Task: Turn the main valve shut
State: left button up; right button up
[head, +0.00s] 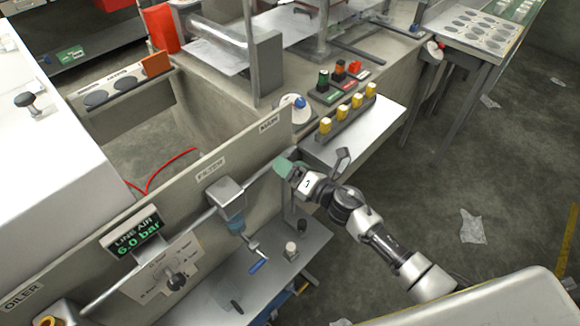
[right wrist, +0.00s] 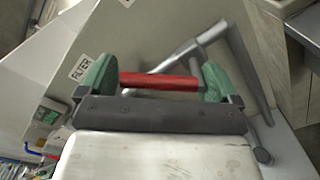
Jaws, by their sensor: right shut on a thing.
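The main valve's red handle (right wrist: 158,81) shows in the right wrist view, spanning crosswise between the two green fingertips of my right gripper (right wrist: 156,77). The gripper is shut on it. In the head view my right gripper (head: 286,167) is at the pipe (head: 258,174), below the MAIN label (head: 268,123); it hides the handle there. The valve body is mostly hidden, so I cannot tell how far the handle is turned. The line air display (head: 136,237) reads 6.0 bar. My left gripper is not in view.
A filter unit (head: 226,198) hangs on the pipe left of my gripper, with a blue-handled part (head: 258,266) below. A rack of yellow-topped pieces (head: 348,115) stands on the shelf beyond my arm. A knob panel (head: 174,280) is lower left. The floor at right is mostly open.

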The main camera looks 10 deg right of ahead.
jog(key=m, duration=0.1)
jog(key=m+p, duration=0.1)
jog(key=m, duration=0.1)
jog(key=d+r+m, duration=0.1)
jog(key=shift+w+m, duration=0.3)
jog(key=shift+w, duration=0.05)
jog(key=shift+w+d+m+p, duration=0.2)
jog(key=shift+d+m+p, duration=0.1)
jog(key=shift+m, duration=0.65)
jog(key=shift+w+d+m+p, duration=0.15)
jog(key=shift+d+m+p, duration=0.15)
jog(key=shift+m, duration=0.65)
jog(key=o, duration=0.9)
jog(key=shift+o, duration=0.2)
jog(key=b+v, duration=0.2)
jog(key=v, duration=0.8)
jog(key=shift+s+d, duration=0.25)
jog(key=shift+s, duration=0.05)
